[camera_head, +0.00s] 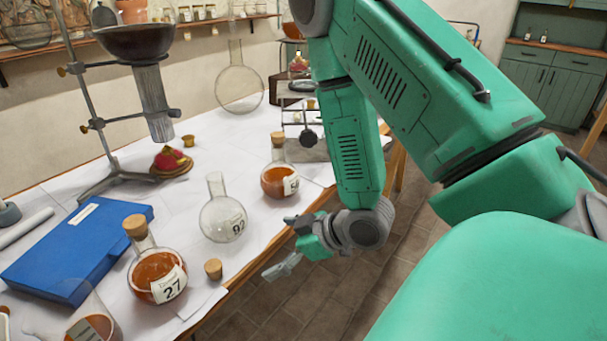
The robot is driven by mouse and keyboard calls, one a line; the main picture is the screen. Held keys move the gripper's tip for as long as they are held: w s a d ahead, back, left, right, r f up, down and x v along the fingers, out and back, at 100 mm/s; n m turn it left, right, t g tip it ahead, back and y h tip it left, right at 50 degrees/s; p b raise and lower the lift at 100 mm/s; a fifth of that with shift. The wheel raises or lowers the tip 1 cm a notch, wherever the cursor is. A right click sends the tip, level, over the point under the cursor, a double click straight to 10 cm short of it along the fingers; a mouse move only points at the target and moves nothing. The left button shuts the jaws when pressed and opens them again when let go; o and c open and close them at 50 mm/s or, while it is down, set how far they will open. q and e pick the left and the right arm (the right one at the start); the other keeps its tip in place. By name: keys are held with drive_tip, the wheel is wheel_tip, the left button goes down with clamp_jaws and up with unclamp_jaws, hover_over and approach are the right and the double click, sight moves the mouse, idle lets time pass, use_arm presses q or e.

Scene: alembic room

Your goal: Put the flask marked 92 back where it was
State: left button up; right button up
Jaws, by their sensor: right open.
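The flask marked 92 (223,217) is a clear round-bottomed glass flask, seemingly empty and without a stopper. It stands upright on the white-covered table (130,182) near its right edge. My right gripper (285,245) is open and empty, to the right of the flask and beyond the table edge in the picture. It is apart from the flask. My green right arm fills much of the right side. My left gripper is not in view.
The corked flask marked 27 (155,280), a loose cork (213,268) and a blue book (80,245) are nearby. Another corked orange flask (280,180) stands behind. A metal stand (90,120) holds a dark bowl. Brown floor tiles lie right of the table.

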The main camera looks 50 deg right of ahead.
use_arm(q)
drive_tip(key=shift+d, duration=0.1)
use_arm(e)
drive_tip(key=s+a+f+m+g+h, duration=0.1)
drive_tip(key=s+a+f+m+g, duration=0.1)
drive_tip(key=s+f, duration=0.6)
drive_tip(key=s+a+f+m+g+h, duration=0.2)
drive_tip(key=s+a+f+m+g, duration=0.1)
drive_tip(key=s+f+g, duration=0.4)
drive_tip(key=shift+s+a+f+h, duration=0.3)
drive_tip(key=shift+s+a+f, duration=0.6)
drive_tip(key=shift+s, duration=0.25)
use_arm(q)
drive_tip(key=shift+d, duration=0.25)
use_arm(e)
drive_tip(key=shift+w+d+f, duration=0.1)
drive_tip(key=shift+d+f, duration=0.05)
drive_tip(key=shift+d, duration=0.2)
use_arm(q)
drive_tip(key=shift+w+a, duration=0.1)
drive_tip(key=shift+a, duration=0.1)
use_arm(e)
drive_tip(key=shift+a, duration=0.2)
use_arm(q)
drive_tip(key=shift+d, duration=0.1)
use_arm(e)
drive_tip(key=shift+d, duration=0.1)
